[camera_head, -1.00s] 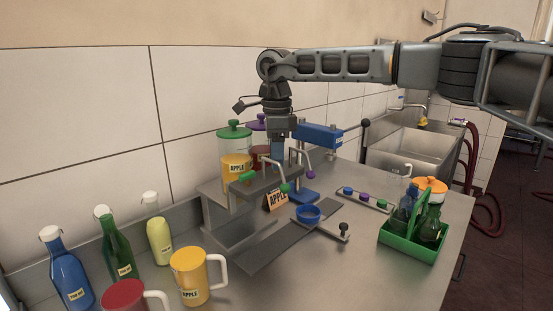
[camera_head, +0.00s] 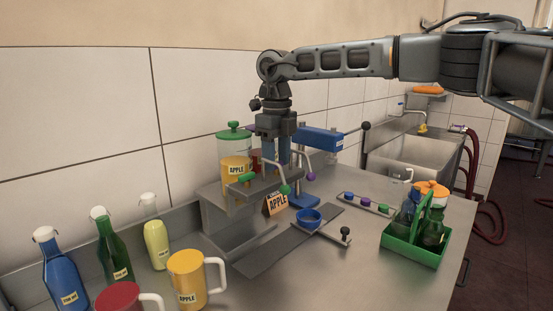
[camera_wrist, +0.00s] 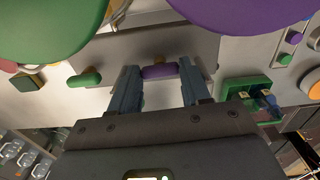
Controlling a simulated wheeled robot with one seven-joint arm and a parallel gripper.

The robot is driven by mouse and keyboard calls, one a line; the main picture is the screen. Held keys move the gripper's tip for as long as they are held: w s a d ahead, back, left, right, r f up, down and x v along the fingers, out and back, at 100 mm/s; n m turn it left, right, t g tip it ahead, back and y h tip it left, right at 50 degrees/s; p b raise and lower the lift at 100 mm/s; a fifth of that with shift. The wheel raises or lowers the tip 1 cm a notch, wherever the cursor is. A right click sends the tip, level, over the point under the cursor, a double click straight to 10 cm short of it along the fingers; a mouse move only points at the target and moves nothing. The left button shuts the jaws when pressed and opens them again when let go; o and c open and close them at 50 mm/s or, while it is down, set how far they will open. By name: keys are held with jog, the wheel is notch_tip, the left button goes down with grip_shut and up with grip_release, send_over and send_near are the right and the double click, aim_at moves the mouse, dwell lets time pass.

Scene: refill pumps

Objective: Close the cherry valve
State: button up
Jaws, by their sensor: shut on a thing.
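The dispenser behind my gripper holds red liquid (camera_head: 256,160). Its purple lid (camera_wrist: 240,12) fills the upper right of the wrist view, and I read no cherry label on it. In the wrist view a purple valve handle (camera_wrist: 159,71) lies crosswise between the two fingers. My gripper (camera_wrist: 158,88) is shut on this purple handle. In the head view my gripper (camera_head: 276,160) points down at the dispenser stand, and its fingers hide the handle. The neighbouring apple dispenser (camera_head: 236,165) has a green lid and a green valve handle (camera_head: 247,177).
Two bent spouts with a green knob (camera_head: 285,189) and a purple knob (camera_head: 309,176) stick out near my fingers. A blue press (camera_head: 320,138) stands to the right.

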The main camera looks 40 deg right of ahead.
jog(key=shift+m, duration=0.4)
jog(key=o, duration=1.1)
jog(key=shift+c, duration=0.2)
